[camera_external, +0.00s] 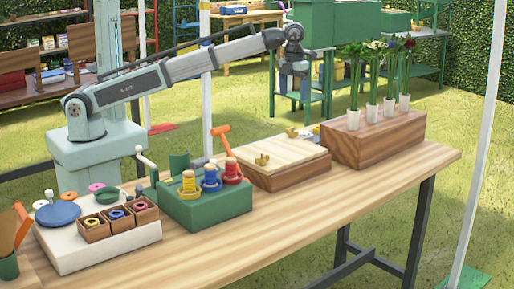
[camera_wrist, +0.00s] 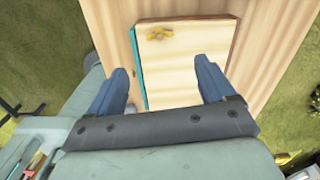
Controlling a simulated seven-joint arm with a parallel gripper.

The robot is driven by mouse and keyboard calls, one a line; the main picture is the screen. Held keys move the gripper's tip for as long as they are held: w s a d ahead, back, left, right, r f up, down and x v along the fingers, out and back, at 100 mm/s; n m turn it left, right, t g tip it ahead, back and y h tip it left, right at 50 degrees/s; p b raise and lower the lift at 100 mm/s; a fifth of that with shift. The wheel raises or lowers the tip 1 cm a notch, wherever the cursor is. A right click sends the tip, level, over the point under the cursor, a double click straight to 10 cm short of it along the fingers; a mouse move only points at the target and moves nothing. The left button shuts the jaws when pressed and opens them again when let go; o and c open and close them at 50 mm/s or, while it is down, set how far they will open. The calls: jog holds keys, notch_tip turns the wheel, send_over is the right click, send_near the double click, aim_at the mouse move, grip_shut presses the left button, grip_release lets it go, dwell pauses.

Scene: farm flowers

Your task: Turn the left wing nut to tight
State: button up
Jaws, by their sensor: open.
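A flower press with a pale wooden top board (camera_external: 285,160) sits on a brown base on the workbench. A brass wing nut (camera_external: 262,159) is at the board's near left, and another wing nut (camera_external: 292,132) is at its far edge. The wrist view shows one wing nut (camera_wrist: 158,33) near the end of the board (camera_wrist: 185,75); I cannot tell which one. My gripper (camera_external: 295,82) hangs well above the bench, pointing down. In the wrist view its two blue fingers (camera_wrist: 162,68) are spread apart with nothing between them.
Right of the press, a wooden block (camera_external: 375,142) holds several flowers in white-based tubes. Left of it are a green stand (camera_external: 205,208) with coloured spools, an orange hammer (camera_external: 221,140) and a white tray (camera_external: 105,248). The bench front (camera_external: 310,215) is clear.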

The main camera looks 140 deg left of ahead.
jog(key=shift+r, duration=0.75)
